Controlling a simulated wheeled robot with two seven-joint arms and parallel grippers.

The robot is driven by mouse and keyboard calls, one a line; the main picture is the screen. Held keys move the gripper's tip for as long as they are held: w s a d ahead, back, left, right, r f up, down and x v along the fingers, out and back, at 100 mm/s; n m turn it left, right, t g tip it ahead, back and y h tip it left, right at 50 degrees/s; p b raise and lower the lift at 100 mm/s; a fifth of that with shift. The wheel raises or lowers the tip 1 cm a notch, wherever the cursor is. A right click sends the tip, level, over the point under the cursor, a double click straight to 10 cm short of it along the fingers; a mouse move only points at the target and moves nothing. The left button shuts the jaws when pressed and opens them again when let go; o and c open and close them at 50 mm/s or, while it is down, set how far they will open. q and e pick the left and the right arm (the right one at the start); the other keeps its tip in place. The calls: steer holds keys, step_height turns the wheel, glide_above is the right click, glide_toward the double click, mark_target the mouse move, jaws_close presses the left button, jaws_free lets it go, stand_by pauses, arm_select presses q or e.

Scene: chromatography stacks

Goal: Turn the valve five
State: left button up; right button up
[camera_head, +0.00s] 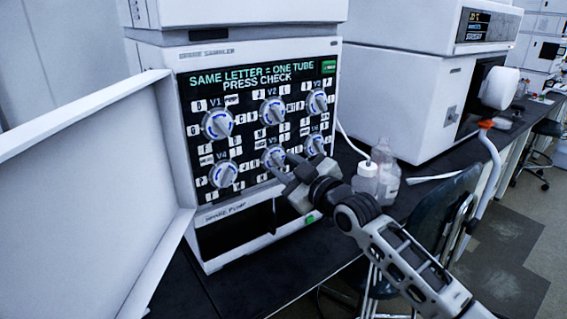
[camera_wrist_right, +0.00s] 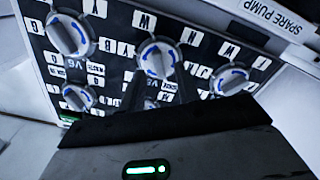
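The valve V5 (camera_head: 273,156) is a round white knob with a blue ring, in the middle of the lower row on the black panel (camera_head: 249,189). My right gripper (camera_head: 285,171) is just below and to the right of it, close to the panel. I cannot tell whether it touches the knob or how far its fingers are apart. In the right wrist view the panel appears upside down, with V5 (camera_wrist_right: 157,58) near the middle, above the dark gripper body. My left gripper is not in view.
Valve V4 (camera_head: 223,174) and valve V6 (camera_head: 315,145) flank V5, and V2 (camera_head: 272,111) is above it. A white open door (camera_head: 80,190) stands at the left. Clear bottles (camera_head: 377,178) stand on the bench to the right, beside my right arm.

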steer(key=shift+x, duration=0.85)
jaws_close()
steer(key=shift+m, duration=0.3)
steer(key=m, duration=0.5)
steer(key=shift+d+m, duration=0.1)
steer(key=shift+m, duration=0.2)
steer(key=m, duration=0.5)
steer(key=shift+m, duration=0.3)
steer(key=shift+f+p, duration=0.1)
steer(key=shift+p, duration=0.2)
